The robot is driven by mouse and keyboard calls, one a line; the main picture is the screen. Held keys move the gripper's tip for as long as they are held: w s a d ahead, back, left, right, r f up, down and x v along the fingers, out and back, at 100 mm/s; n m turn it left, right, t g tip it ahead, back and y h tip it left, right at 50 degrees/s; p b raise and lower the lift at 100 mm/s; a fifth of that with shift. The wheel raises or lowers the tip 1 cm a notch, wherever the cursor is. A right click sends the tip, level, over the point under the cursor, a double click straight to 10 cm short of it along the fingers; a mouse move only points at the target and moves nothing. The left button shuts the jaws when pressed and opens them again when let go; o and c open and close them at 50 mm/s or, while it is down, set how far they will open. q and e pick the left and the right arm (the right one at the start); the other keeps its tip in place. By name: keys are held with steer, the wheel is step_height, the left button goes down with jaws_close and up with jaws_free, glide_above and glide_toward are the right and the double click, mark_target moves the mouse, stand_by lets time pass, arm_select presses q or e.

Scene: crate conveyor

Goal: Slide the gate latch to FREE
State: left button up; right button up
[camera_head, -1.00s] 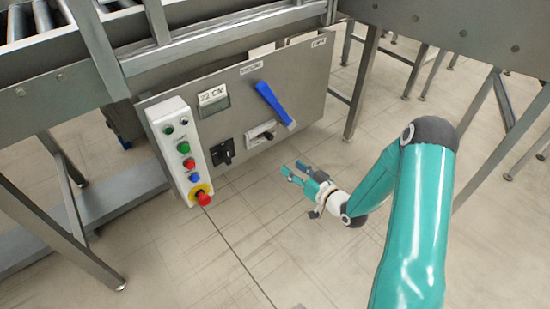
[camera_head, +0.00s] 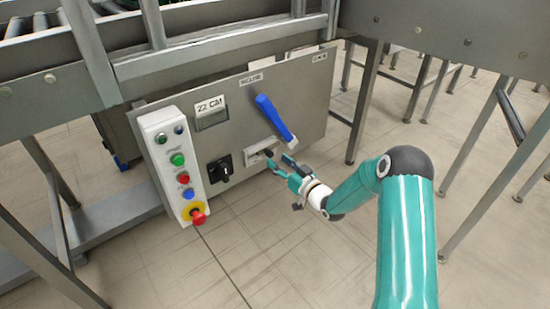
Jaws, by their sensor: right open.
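A small pale latch plate (camera_head: 255,149) with a dark knob (camera_head: 268,153) sits low on the grey panel, under the blue lever. I take this to be the gate latch; its markings are too small to read. My right gripper (camera_head: 279,162) is open and empty. Its fingertips point left at the knob and appear very close to it, just right of and below it in the picture. I cannot tell whether they touch. My left gripper is not in view.
The blue lever (camera_head: 275,118) slants down just above my right fingertips. A black rotary switch (camera_head: 219,169) and a white button box (camera_head: 172,155) with a red stop button (camera_head: 198,217) are to the left. A "22 CM" display (camera_head: 211,112) sits above. Grey metal legs stand at right.

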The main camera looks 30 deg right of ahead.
mark_target(272, 156)
steer(key=shift+w+a+b, duration=0.15)
steer(key=shift+w+b, duration=0.25)
steer(key=shift+w, duration=1.85)
jaws_close()
